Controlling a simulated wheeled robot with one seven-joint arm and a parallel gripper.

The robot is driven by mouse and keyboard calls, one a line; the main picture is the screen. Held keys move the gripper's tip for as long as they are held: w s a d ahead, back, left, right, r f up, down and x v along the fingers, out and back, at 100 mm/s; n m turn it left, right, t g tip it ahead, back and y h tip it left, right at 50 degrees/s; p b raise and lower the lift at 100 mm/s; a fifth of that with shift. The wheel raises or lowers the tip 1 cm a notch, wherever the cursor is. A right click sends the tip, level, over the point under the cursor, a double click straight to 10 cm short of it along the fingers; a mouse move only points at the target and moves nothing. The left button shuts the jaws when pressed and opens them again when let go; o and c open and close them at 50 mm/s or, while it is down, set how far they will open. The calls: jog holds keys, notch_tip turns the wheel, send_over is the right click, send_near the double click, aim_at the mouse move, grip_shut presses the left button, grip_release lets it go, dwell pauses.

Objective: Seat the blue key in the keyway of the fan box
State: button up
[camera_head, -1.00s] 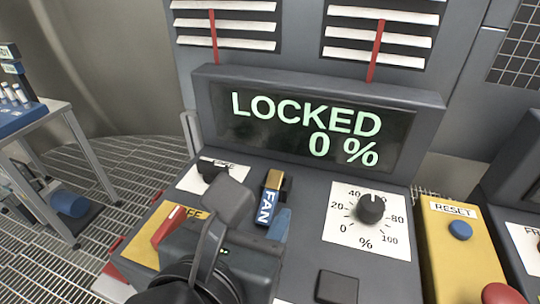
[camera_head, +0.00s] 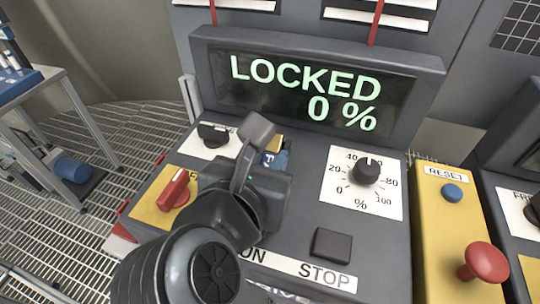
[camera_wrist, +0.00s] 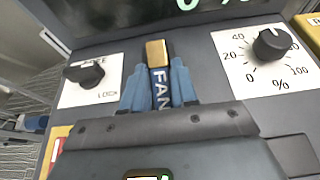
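The blue key, with a brass end (camera_wrist: 157,52) and a FAN label, lies between my gripper's two blue fingers in the wrist view. My gripper (camera_wrist: 160,88) looks shut on it, a finger against each side. In the head view my gripper (camera_head: 263,165) covers most of the key (camera_head: 268,158); only a bit of brass and label shows. The fan box (camera_head: 316,185) has a sloped dark panel, and its display (camera_head: 305,105) reads LOCKED 0 %. The keyway is hidden, so I cannot tell how the key sits in it.
A black knob (camera_head: 213,135) is left of my gripper and a red switch (camera_head: 174,190) nearer. A percent dial (camera_head: 366,171) and dark stop button (camera_head: 332,246) are to the right. A yellow box holds a blue RESET button (camera_head: 452,193) and a red mushroom button (camera_head: 485,262).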

grip_shut()
jog(key=shift+r, duration=0.1)
